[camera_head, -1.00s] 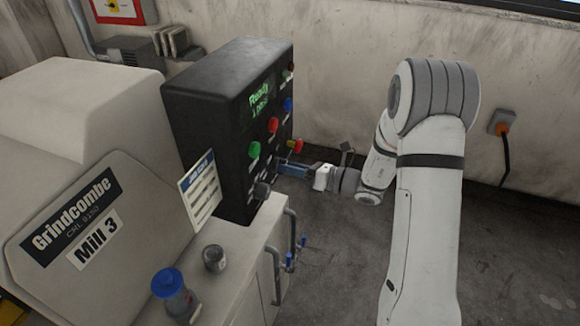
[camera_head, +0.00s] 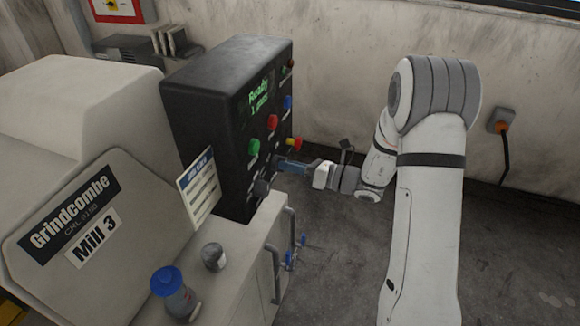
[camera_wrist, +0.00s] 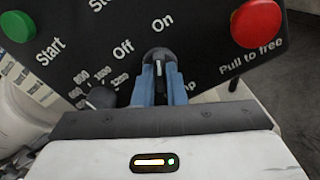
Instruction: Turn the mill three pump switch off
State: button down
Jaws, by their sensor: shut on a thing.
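The pump switch (camera_wrist: 158,54) is a black knob with a white line, on the dark Mill 3 control panel (camera_head: 215,140). Off is printed to its upper left and On above it. Its line points roughly up in the wrist view, toward On. My gripper (camera_wrist: 158,75) has its two blue fingers shut on the knob, one on each side. Its label is partly covered by a finger; only "mp" shows. In the head view my gripper (camera_head: 281,164) reaches the panel's face from the right and hides the switch.
A red pull-to-free button (camera_wrist: 257,22) is right of the switch. A green Start button (camera_wrist: 17,27) and a black speed dial (camera_wrist: 100,97) are to the left.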

jog(key=n+b, duration=0.5)
jog(key=b, duration=0.3)
jog(key=n+b, duration=0.6)
jog(key=b, duration=0.2)
jog(key=shift+s+f, duration=0.1)
jog(key=shift+f, duration=0.1)
jog(key=shift+r+n+b, duration=0.1)
jog(key=shift+n+b, duration=0.25)
jog(key=shift+n, duration=0.05)
jog(key=c, duration=1.5)
grip_release()
